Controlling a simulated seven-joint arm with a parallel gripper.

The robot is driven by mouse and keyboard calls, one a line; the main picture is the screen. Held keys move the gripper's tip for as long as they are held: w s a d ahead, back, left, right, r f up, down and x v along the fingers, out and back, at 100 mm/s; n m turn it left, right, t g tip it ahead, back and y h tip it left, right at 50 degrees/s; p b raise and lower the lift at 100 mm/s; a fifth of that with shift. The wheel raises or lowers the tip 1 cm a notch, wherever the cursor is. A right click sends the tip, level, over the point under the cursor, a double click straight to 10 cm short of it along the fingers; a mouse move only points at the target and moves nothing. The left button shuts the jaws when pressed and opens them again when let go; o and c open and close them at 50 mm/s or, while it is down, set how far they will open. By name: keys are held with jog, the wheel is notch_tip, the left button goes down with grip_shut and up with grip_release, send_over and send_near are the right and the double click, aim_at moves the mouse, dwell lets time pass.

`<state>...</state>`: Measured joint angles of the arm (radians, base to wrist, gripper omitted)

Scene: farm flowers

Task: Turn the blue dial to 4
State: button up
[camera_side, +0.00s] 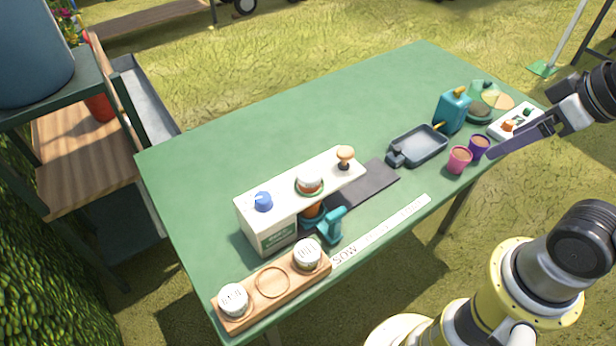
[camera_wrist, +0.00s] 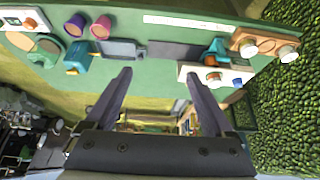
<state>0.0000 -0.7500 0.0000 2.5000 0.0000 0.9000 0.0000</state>
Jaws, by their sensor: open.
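The blue dial (camera_side: 263,201) sits on top of the left end of a white box-like machine (camera_side: 268,232) on the green table. In the wrist view the dial (camera_wrist: 237,82) is a small blue spot on the white machine (camera_wrist: 190,72). Its number marks are too small to read. My gripper (camera_wrist: 160,78) is open and empty, with both purple-grey fingers apart. In the side view my gripper (camera_side: 490,153) is at the table's right end, above the small cups, far from the dial.
A wooden tray (camera_side: 273,283) with white-topped jars stands at the front left. A teal handled tool (camera_side: 331,226) is by the machine. A grey pan (camera_side: 418,147), pink cup (camera_side: 459,160), purple cup (camera_side: 479,147) and blue can (camera_side: 452,112) stand at right. The table's back left is clear.

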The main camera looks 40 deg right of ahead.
jog(key=shift+c, duration=1)
jog(key=w+a+r+n, duration=0.2)
jog(key=w+r+n, duration=0.6)
jog(key=n, duration=0.4)
jog(key=n+g, duration=0.6)
jog(key=n, duration=0.9)
send_over(263, 197)
notch_tip(263, 197, down, 11)
notch_tip(263, 197, down, 14)
jog(key=shift+r, duration=0.1)
